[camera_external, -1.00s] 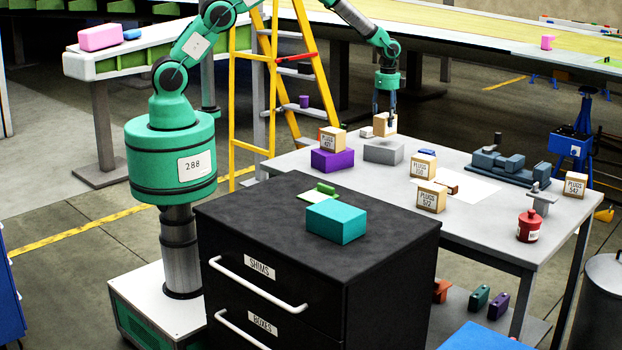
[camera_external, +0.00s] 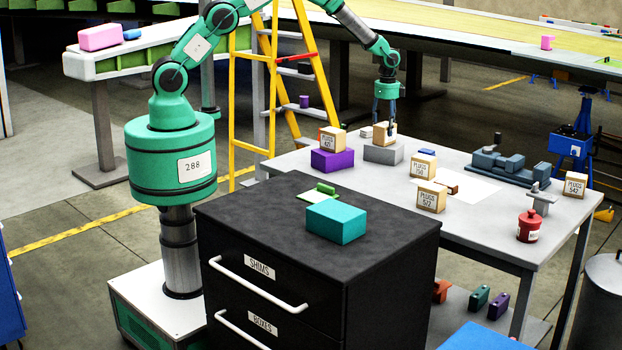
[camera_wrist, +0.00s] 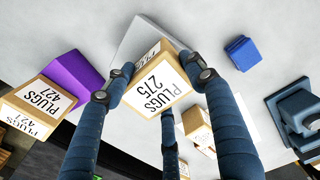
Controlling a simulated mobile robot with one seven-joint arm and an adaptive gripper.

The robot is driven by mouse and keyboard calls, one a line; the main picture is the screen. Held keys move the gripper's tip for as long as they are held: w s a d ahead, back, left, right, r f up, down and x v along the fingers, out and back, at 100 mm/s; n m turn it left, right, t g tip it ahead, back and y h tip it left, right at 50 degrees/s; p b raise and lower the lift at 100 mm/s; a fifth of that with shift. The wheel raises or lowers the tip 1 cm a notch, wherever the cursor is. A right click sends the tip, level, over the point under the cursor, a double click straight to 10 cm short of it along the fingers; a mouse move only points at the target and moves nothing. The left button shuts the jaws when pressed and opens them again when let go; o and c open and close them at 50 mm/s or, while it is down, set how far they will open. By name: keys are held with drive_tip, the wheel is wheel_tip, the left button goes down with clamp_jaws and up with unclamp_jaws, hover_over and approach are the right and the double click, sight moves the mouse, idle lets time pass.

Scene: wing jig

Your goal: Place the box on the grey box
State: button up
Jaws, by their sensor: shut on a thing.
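The box, a tan carton labelled PLUGS 275 (camera_wrist: 160,86), sits between the fingers of my gripper (camera_wrist: 155,82). In the external view, the carton (camera_external: 382,135) is upright directly over the grey box (camera_external: 384,153) on the table. Its underside looks at or very near the grey box's top; I cannot tell whether they touch. My gripper (camera_external: 386,126) points down and is shut on the carton. In the wrist view, the grey box (camera_wrist: 140,38) is partly hidden behind the carton.
To the left, a purple box (camera_external: 332,160) carries another plugs carton (camera_external: 332,139). More cartons (camera_external: 431,197) stand toward the front right. A dark vise (camera_external: 510,167) and a red can (camera_external: 529,226) are on the table's right side. A black cabinet (camera_external: 270,215) stands in front.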

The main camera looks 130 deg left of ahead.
drive_tip(key=shift+f, duration=0.1)
drive_tip(key=o, duration=1.3)
wheel_tip(320, 180, up, 12)
drive_tip(key=shift+r+p, duration=0.15)
drive_tip(key=shift+p, duration=0.3)
drive_tip(key=shift+r, duration=0.1)
